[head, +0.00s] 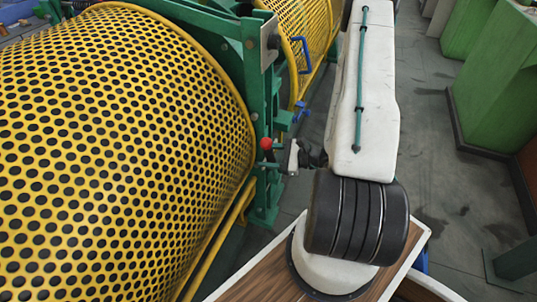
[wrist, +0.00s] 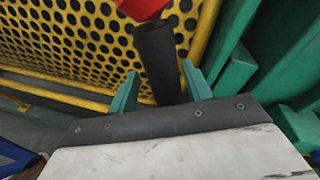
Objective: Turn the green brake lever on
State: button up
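A lever with a red knob (head: 267,144) stands at the green machine frame beside the yellow guard. In the wrist view its red knob (wrist: 145,7) is at the top edge, cut off, above a thick black shaft (wrist: 157,60). The lever parts I see are red and black, not green. My gripper (wrist: 160,88) is open, with one green finger on each side of the black shaft. The right finger is very close to the shaft; I cannot tell if it touches. In the head view my gripper (head: 284,160) is small and partly hidden beside the knob.
The yellow perforated guard (head: 110,140) fills the left, close to the lever. A green upright frame (head: 262,90) and a blue handle (head: 301,54) are near my arm. Green cabinets (head: 495,75) stand at the right, with open grey floor (head: 425,120) between.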

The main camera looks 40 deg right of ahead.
jog(key=shift+d, duration=0.1)
jog(key=shift+s+d, duration=0.2)
jog(key=shift+s, duration=0.1)
jog(key=v, duration=0.7)
jog(key=shift+a, duration=0.1)
